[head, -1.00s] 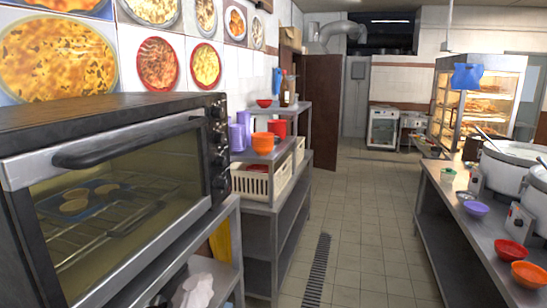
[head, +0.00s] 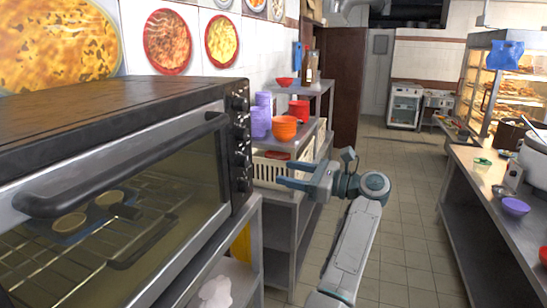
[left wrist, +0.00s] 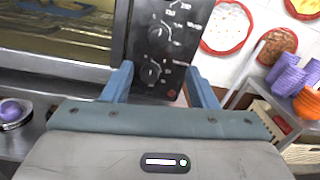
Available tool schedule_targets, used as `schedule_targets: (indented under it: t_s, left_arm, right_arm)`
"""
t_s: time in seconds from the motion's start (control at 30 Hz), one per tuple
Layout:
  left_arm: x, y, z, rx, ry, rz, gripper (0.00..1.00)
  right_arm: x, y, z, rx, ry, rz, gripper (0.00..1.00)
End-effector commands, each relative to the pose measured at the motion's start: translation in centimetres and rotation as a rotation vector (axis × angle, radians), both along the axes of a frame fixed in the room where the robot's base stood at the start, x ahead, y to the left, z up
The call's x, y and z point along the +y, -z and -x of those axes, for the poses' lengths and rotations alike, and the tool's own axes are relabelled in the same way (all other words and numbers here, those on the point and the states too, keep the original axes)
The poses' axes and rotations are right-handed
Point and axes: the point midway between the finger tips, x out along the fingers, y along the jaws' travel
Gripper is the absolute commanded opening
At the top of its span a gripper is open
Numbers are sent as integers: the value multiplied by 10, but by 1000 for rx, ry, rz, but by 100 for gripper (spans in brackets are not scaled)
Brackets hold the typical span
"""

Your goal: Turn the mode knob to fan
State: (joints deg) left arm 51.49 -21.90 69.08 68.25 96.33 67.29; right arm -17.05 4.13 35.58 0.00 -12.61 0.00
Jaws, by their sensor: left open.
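The black and steel oven (head: 120,180) fills the left of the head view, with a column of several dark knobs (head: 241,131) on its right side panel. In the left wrist view the black control panel (left wrist: 176,62) shows one knob (left wrist: 156,31) higher up and another knob (left wrist: 151,73) below it, with white marks. I cannot read which is the mode knob or where it points. My left gripper (head: 283,174) is open and empty, right of the panel. In the left wrist view its fingers (left wrist: 160,82) frame the lower knob, apparently without touching it.
A steel shelf (head: 284,190) behind the gripper holds purple cups (head: 260,118), an orange bowl (head: 284,128) and a cream basket (head: 268,170). A steel counter (head: 480,190) stands at the right. The tiled floor (head: 405,215) between is clear.

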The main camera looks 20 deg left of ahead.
Motion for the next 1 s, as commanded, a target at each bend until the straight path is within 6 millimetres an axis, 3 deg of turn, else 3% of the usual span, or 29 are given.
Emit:
schedule_targets:
  t_s: [0.17,0.5,0.7,1.0]
  left_arm:
    - [7,-9,4,-36,-14,34,53]
    - [69,-12,4,-32,-15,29,53]
    - [96,-9,4,-31,-12,28,53]
    - [107,-6,4,-32,-11,30,53]
  right_arm:
    - [-6,-8,1,2,-2,7,0]
    - [-14,-49,3,4,-4,15,0]
    - [-11,-63,3,4,-3,13,0]
    - [-1,-66,3,4,-1,1,0]
